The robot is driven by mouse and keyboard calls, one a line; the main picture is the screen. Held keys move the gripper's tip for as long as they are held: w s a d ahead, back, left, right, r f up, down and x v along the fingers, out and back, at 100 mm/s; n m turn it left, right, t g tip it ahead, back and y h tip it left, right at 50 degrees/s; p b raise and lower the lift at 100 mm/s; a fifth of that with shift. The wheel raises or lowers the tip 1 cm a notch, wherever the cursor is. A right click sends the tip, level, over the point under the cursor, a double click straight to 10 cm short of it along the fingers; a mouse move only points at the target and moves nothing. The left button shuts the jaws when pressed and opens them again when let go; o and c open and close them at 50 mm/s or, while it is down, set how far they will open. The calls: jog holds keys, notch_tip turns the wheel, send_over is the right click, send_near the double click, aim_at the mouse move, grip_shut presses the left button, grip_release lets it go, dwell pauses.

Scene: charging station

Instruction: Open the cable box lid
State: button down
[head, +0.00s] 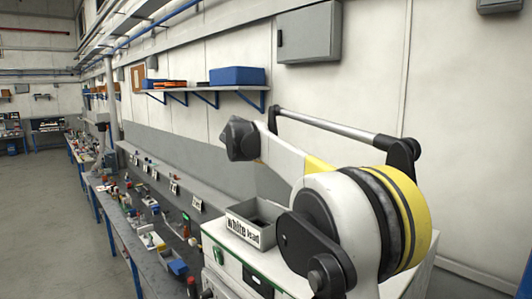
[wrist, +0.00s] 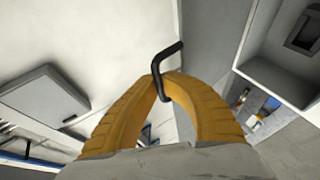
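In the wrist view my gripper's yellow fingers (wrist: 165,78) curve together, and their tips close around a black bent bar (wrist: 168,54). One end of the bar sticks out past the tips; its other end shows between the fingers. In the head view my gripper is not visible; my arm fills the right foreground. A closed grey box (head: 309,33) hangs high on the wall, and a similar box also shows at left in the wrist view (wrist: 42,96), apart from my fingers. I cannot tell whether it is the cable box. No open lid is clearly visible.
An open grey bin (head: 249,222) with a "White" label sits on a white cabinet beside my arm. A wall shelf (head: 215,88) holds blue boxes. A long cluttered workbench (head: 150,240) runs along the wall. The floor (head: 50,220) at left is clear.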

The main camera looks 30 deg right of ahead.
jog(key=shift+w+d+r, duration=0.1)
jog(key=shift+d, duration=0.1)
dwell(0.3)
jog(key=c, duration=1.6)
grip_release()
jog(key=shift+a, duration=0.1)
jog(key=shift+o, duration=0.2)
jog(key=v, duration=1.2)
